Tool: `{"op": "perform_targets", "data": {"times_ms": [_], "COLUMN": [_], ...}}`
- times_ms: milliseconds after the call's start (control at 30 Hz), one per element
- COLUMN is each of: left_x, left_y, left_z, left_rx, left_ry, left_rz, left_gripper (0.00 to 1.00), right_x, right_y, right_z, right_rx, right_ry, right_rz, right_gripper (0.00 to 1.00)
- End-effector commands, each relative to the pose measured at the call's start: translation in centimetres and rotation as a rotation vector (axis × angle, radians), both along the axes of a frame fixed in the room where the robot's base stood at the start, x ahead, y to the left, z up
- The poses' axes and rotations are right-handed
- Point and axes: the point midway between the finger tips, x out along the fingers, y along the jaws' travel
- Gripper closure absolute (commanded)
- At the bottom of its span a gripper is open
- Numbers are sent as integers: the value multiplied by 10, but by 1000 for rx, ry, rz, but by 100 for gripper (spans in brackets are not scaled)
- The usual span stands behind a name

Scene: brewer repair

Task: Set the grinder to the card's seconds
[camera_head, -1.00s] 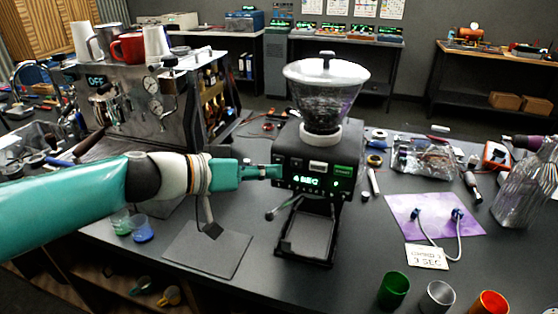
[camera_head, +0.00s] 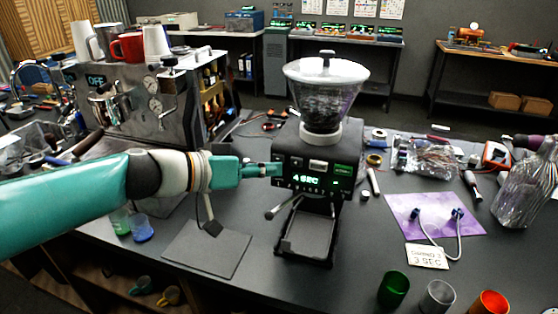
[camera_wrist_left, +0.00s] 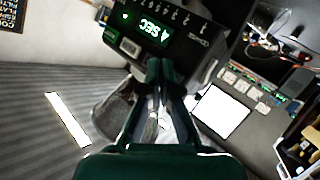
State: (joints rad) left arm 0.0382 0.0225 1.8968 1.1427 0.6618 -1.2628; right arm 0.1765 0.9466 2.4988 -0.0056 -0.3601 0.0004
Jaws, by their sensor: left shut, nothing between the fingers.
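The grinder (camera_head: 317,153) stands on the dark workbench, with a clear hopper of beans on top. Its green display (camera_head: 307,180) reads "4 SEC", and the display also shows upside down in the left wrist view (camera_wrist_left: 153,31). A small white card (camera_head: 427,256) lies on the bench at the right and appears to read "3 SEC", with a blurred line above. My left gripper (camera_head: 275,170) is shut and empty, its tips at the left edge of the grinder's front panel. I cannot tell whether they touch it. In the left wrist view its fingers (camera_wrist_left: 160,70) point toward the panel. My right gripper is out of view.
The espresso machine (camera_head: 150,100) stands left of the grinder. A purple mat (camera_head: 408,208) with a bent tube lies right of it. Green (camera_head: 393,290), silver and orange cups stand at the front right. A dark flat mat (camera_head: 208,250) lies bare at the front left.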

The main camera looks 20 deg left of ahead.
Motion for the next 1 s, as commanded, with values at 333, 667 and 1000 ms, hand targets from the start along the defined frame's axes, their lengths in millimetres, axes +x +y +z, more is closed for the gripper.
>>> {"op": "perform_targets", "data": {"times_ms": [333, 667, 1000], "left_x": [5, 6, 10], "left_y": [-1, -1, -1], "left_z": [1, 0, 0], "left_rx": [-1, -1, -1], "left_ry": [1, 0, 1], "left_rz": [-1, -1, -1], "left_gripper": [100, 100, 100], "right_x": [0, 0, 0], "right_y": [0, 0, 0], "right_z": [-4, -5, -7], "right_rx": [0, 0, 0], "right_ry": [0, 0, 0], "right_rz": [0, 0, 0], "right_gripper": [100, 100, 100]}}
